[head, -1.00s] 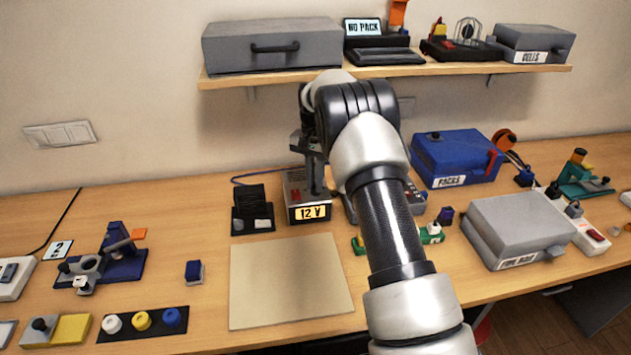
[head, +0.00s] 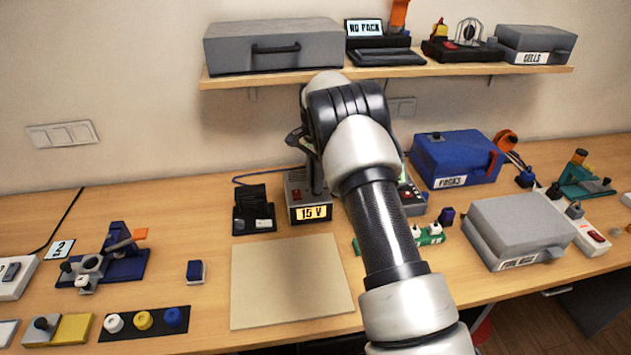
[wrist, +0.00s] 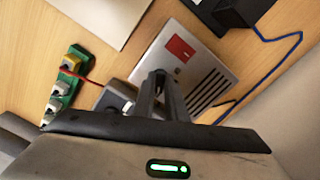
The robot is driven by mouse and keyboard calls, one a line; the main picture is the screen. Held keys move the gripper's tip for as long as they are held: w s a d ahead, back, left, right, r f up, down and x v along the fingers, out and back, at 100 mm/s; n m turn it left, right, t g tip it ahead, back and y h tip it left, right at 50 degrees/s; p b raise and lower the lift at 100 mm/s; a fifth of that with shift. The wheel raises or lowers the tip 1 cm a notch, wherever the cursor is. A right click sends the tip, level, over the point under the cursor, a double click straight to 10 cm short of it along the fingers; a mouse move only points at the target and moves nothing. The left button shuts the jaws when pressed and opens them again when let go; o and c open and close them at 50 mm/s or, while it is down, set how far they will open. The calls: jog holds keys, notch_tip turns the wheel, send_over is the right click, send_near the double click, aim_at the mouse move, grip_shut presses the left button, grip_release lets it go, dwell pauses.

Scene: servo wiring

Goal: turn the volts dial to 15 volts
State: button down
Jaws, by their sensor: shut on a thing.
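The power supply (head: 296,187) is a grey box at the back middle of the bench. Its lit front display (head: 311,212) reads 15 V. In the wrist view its pale vented top (wrist: 205,75) carries a red label (wrist: 180,48). My gripper (head: 318,188) reaches down onto the top of the supply. In the wrist view my gripper (wrist: 160,78) has its fingers close together at the supply's top. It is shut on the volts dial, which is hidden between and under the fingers.
A black stand (head: 253,212) is close on the supply's left, with a blue cable behind. A device with red buttons (head: 410,197) stands on the right, partly behind my arm. A bare tan mat (head: 290,285) lies in front. The shelf (head: 300,78) overhangs behind.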

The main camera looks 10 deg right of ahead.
jog(key=c, duration=1.8)
grip_release()
notch_tip(320, 180, up, 12)
